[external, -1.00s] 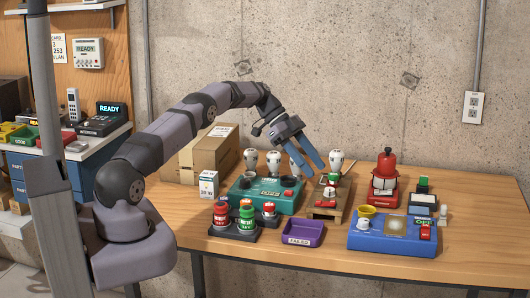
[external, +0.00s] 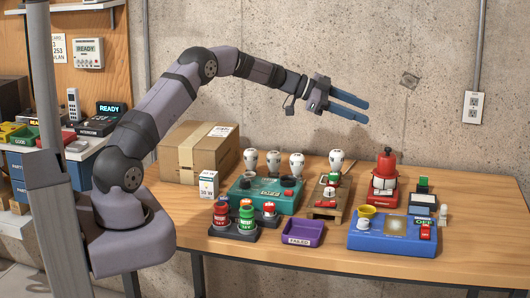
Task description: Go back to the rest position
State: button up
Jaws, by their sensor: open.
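My gripper (external: 352,108) is raised well above the table in the external view, in front of the concrete wall. Its two blue fingers point right and slightly down. They are apart, with nothing between them. My arm stretches up and to the right from its base at the left. The gripper touches nothing.
The wooden table (external: 480,210) below holds a teal device (external: 265,197), a purple tray (external: 302,233), a blue panel (external: 393,234), a red device (external: 384,180) and a cardboard box (external: 200,152). Several white bulb-like pieces stand at the back. The air around the gripper is clear.

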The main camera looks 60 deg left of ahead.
notch_tip(320, 180, up, 6)
jog(key=n+t+y+p, duration=0.2)
jog(key=n+y, duration=0.1)
jog(key=s+a+f+n+g+y+p, duration=0.1)
jog(key=s+n+g+y+p, duration=0.1)
jog(key=s+n+y, duration=0.4)
jog(key=s+d+f+n+g+h+p, duration=0.1)
jog(key=s+d+f+g, duration=0.25)
jog(key=s, duration=1.05)
jog(key=s+d+f+g+p, duration=0.2)
jog(key=s+d+f+g, duration=0.15)
jog(key=s, duration=1.05)
jog(key=s+d+f+n+g+h+p, duration=0.1)
jog(key=s+d+f+g, duration=0.3)
jog(key=s, duration=0.9)
notch_tip(320, 180, down, 19)
jog(key=b, duration=1.8)
jog(key=shift+a+f+g, duration=0.15)
jog(key=shift+a+g, duration=0.2)
jog(key=shift+g, duration=0.05)
jog(key=shift+s, duration=0.1)
